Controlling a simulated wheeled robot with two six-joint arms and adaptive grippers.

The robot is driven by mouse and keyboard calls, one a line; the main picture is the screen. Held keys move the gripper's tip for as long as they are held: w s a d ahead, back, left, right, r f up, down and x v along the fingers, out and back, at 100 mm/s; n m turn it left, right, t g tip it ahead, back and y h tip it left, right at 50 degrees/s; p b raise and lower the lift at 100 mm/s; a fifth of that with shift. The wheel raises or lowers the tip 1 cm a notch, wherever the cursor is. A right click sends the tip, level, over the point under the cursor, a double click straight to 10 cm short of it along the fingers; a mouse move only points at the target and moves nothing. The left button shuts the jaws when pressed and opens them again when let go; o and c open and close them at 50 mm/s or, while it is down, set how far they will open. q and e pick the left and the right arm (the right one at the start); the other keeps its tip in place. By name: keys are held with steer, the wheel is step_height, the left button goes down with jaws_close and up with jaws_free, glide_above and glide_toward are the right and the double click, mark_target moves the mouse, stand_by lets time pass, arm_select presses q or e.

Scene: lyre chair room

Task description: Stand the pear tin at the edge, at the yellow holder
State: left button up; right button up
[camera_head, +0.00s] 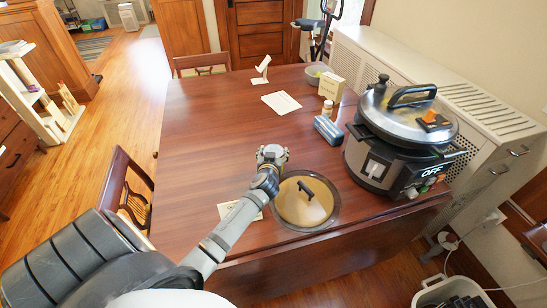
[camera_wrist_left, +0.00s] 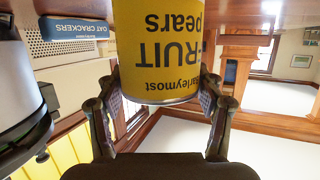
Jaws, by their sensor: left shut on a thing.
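The pear tin (camera_wrist_left: 160,50) is yellow with dark lettering and fills the upper middle of the left wrist view. Its lettering reads upside down in that view. My left gripper (camera_wrist_left: 160,108) is shut on it, one finger on each side. My right gripper is not in view.
A round pan lid (camera_head: 306,203) lies right of my left arm. A large cooker (camera_head: 375,165) stands at the right. The table's left half is clear.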

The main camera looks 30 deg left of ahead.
arm_select(q)
step_height(320, 180, up, 4)
steer(key=p, duration=0.2)
steer(key=shift+f+p, duration=0.15)
steer(key=shift+p, duration=0.25)
steer(key=s+d+r+p, duration=0.7)
steer(key=s+d+r, duration=0.1)
steer(key=s, duration=0.3)
steer(key=shift+s+r+p, duration=0.15)
steer(key=shift+r+p, duration=0.25)
steer(key=shift+r, duration=0.35)
